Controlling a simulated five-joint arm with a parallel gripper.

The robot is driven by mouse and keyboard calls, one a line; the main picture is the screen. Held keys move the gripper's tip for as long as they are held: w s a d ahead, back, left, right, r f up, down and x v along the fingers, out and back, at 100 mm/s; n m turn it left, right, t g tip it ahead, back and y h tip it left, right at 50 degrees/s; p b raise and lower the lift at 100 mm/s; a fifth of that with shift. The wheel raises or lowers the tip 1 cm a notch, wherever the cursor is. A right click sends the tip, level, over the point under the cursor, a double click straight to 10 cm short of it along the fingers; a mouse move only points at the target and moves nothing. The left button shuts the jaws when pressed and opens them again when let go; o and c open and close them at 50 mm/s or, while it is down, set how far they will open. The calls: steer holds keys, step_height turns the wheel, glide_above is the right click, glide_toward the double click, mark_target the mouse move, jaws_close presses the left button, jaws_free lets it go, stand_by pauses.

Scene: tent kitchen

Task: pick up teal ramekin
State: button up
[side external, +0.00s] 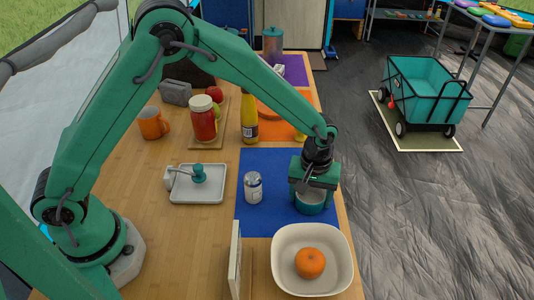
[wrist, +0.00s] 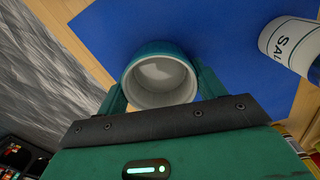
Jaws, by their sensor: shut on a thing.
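The teal ramekin (side external: 309,203), with a white inside, is on or just above the blue mat (side external: 262,222) near the table's right edge; I cannot tell whether it touches the mat. My gripper (side external: 313,190) comes down on it from above, with its fingers at the ramekin's sides. In the wrist view the ramekin (wrist: 160,77) shows its pale inside between the two fingers (wrist: 160,92), and the gripper is shut on it. Its far wall is partly hidden by the gripper in the side view.
A salt shaker (side external: 253,187) stands on the mat left of the ramekin; it also shows in the wrist view (wrist: 292,45). A white bowl with an orange (side external: 310,263) is in front.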

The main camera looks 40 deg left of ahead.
steer(key=shift+r, duration=0.65)
steer(key=r, duration=0.3)
steer(key=shift+s+d+r, duration=0.15)
steer(key=shift+s+d, duration=0.15)
steer(key=shift+s, duration=0.05)
steer(key=s+d+r, duration=0.2)
steer(key=s, duration=0.1)
steer(key=s+d+r, duration=0.2)
steer(key=s, duration=0.1)
steer(key=s+d+r, duration=0.1)
steer(key=s+r, duration=0.1)
steer(key=s, duration=0.1)
steer(key=shift+d+r, duration=0.1)
steer(key=shift+d, duration=0.3)
steer(key=shift+a, duration=0.1)
